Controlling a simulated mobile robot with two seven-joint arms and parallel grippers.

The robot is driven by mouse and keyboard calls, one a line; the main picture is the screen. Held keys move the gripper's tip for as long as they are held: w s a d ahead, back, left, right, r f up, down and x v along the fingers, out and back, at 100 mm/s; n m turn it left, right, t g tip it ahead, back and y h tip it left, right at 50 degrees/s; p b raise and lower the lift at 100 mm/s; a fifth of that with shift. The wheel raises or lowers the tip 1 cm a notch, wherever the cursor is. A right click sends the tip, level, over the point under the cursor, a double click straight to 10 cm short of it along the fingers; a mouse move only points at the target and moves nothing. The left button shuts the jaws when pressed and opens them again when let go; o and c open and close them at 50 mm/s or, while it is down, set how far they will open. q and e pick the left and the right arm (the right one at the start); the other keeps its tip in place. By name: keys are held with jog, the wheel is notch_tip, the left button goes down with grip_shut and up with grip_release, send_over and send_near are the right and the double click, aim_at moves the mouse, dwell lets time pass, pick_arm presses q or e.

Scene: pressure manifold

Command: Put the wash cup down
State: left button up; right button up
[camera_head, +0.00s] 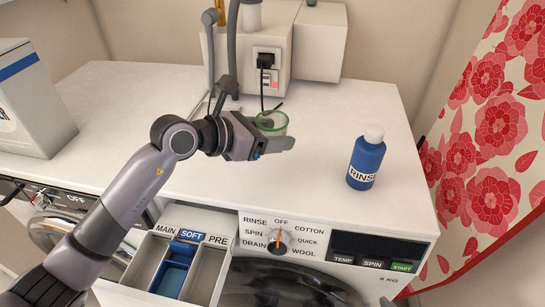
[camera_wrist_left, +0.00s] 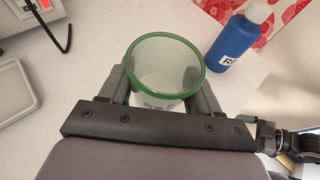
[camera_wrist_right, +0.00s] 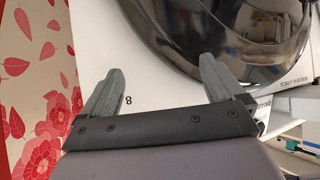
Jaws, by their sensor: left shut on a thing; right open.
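The wash cup (camera_head: 271,123) is a clear cup with a green rim, over the white worktop behind the washer's control panel. My left gripper (camera_head: 268,146) is shut around it. In the left wrist view the cup (camera_wrist_left: 165,68) stands between the two fingers of the left gripper (camera_wrist_left: 165,90), and its inside looks empty. I cannot tell whether its base touches the worktop. My right gripper (camera_wrist_right: 155,88) is open and empty, in front of the washer's front face; it is out of the head view.
A blue RINSE bottle (camera_head: 367,158) with a white cap stands right of the cup. The dispenser drawer (camera_head: 208,274) is pulled out at the front left. A wall socket with a black plug (camera_head: 265,61) is behind. A floral curtain (camera_head: 490,130) hangs at right. The worktop between cup and bottle is clear.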

aim_at(271, 168)
pick_arm(q)
notch_tip(271, 168, down, 3)
jog(key=shift+r, duration=0.1)
jog(key=shift+f, duration=1.9)
jog(key=shift+f+b, duration=0.15)
jog(key=shift+b, duration=0.2)
jog(key=o, duration=1.1)
jog(key=shift+r, duration=0.25)
jog(key=v, duration=1.2)
